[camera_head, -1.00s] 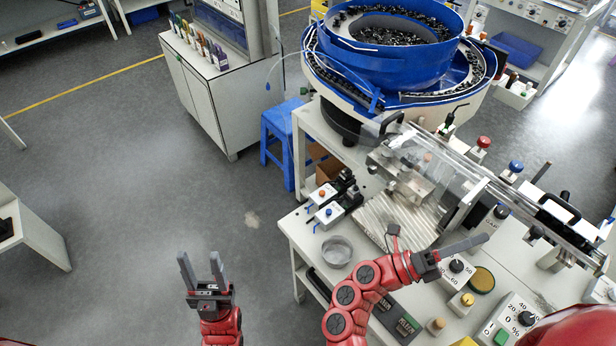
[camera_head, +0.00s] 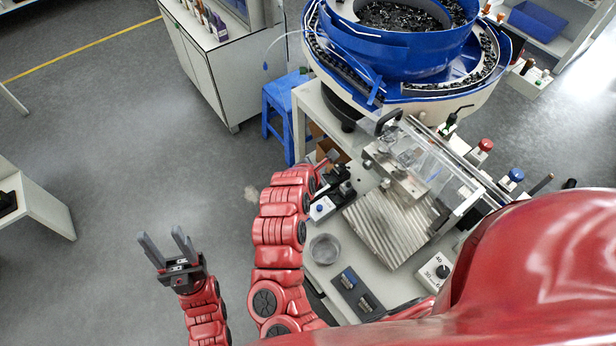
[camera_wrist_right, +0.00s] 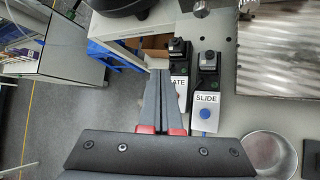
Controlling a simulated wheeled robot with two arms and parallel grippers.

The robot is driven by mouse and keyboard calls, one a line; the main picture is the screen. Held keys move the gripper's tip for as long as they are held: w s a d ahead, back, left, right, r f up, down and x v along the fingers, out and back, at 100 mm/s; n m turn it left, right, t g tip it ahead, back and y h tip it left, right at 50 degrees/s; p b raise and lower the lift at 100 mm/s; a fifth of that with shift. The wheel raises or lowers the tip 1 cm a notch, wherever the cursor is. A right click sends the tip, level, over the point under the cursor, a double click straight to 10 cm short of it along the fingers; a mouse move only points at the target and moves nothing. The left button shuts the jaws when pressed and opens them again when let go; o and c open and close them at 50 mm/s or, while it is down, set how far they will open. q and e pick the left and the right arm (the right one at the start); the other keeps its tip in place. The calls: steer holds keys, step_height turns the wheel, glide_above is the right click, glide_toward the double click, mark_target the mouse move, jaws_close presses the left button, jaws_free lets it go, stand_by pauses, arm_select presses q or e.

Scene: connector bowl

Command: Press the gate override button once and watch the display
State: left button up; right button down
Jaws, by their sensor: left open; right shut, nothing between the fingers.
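The gate unit (camera_wrist_right: 179,48), a small black device with a white label (camera_wrist_right: 181,86) reading "ATE", shows in the right wrist view. My shut, empty right gripper (camera_wrist_right: 161,73) overlaps the label's left side, and the gate button is hidden. I cannot tell whether the fingers touch it. Beside it is the slide unit (camera_wrist_right: 207,62) with a blue button (camera_wrist_right: 205,113); in the head view this button (camera_head: 320,208) sits just right of my right arm. My left gripper (camera_head: 165,243) is open and empty over the floor. I cannot make out a display.
A round metal dish (camera_head: 325,249) and a ribbed metal plate (camera_head: 390,228) are on the bench near the units. The blue bowl feeder (camera_head: 400,45) stands behind. A blue stool (camera_head: 284,112) stands left of the bench. My right arm covers much of the bench's front right.

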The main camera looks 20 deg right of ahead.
steer(key=shift+w+a+r+t+y, duration=0.2)
steer(key=shift+w+a, duration=0.1)
steer(key=shift+a, duration=0.15)
steer(key=shift+w+a+r+t+y, duration=0.1)
steer(key=shift+w+a+r+y, duration=0.15)
steer(key=shift+a, duration=0.2)
steer(key=shift+f, duration=0.15)
step_height(320, 180, down, 8)
steer(key=b, duration=0.4)
steer(key=shift+f+b, duration=0.4)
steer(key=shift+b, duration=0.4)
stand_by(0.9)
steer(key=shift+f+b, duration=0.35)
steer(key=shift+b, duration=0.45)
